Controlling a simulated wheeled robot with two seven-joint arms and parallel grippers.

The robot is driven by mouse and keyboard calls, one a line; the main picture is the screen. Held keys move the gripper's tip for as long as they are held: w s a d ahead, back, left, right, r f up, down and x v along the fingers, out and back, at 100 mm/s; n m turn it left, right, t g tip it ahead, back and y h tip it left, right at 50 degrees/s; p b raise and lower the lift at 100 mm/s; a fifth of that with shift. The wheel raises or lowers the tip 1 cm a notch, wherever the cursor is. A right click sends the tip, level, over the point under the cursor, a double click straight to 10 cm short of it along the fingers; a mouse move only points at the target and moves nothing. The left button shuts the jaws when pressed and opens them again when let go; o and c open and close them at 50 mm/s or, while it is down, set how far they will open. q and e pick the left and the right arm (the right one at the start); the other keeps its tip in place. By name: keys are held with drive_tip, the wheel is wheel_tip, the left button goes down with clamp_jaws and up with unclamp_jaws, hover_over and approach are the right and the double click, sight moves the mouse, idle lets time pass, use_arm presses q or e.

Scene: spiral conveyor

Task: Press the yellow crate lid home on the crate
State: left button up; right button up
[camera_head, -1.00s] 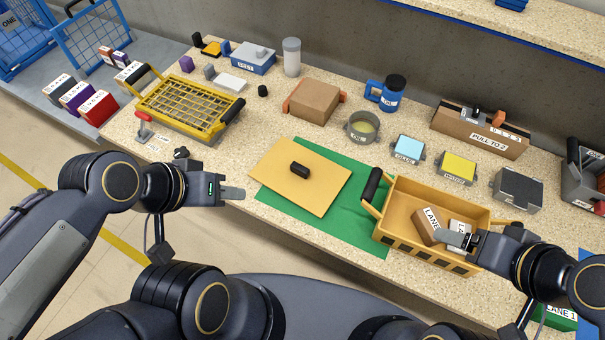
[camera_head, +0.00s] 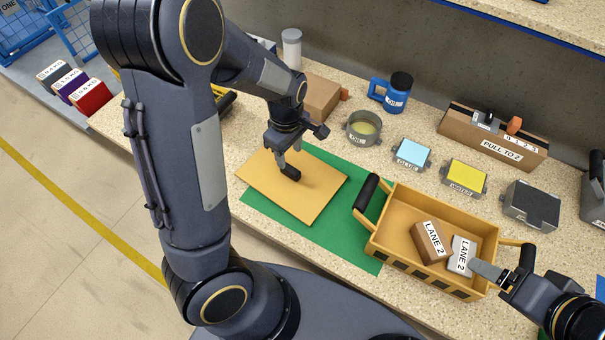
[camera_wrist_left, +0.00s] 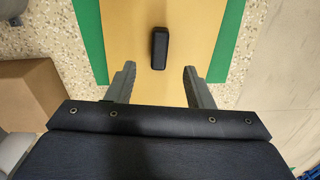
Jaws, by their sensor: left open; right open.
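The yellow lid (camera_head: 312,200) is a flat panel with a black block handle (camera_head: 291,174). It lies partly on the green mat, left of the crate and apart from it. The open-topped yellow crate (camera_head: 392,245) holds a brown box (camera_head: 430,242) and a grey box (camera_head: 462,255), both labelled LANE 2. My left gripper (camera_head: 284,165) is above the lid by its handle. In the left wrist view the open fingers (camera_wrist_left: 158,84) are on either side of the line to the handle (camera_wrist_left: 160,48), which is just beyond the tips. My right gripper (camera_head: 487,270) is open at the crate's right end, near the grey box.
The green mat (camera_head: 350,248) shows bare between lid and crate. A black-gripped crate handle (camera_head: 367,191) stands up at the crate's left end.

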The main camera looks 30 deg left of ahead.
sight(290, 168)
use_arm(q)
wheel_tip(290, 168, down, 8)
drive_tip(key=shift+b, duration=0.3)
clamp_jaws()
idle(0.3)
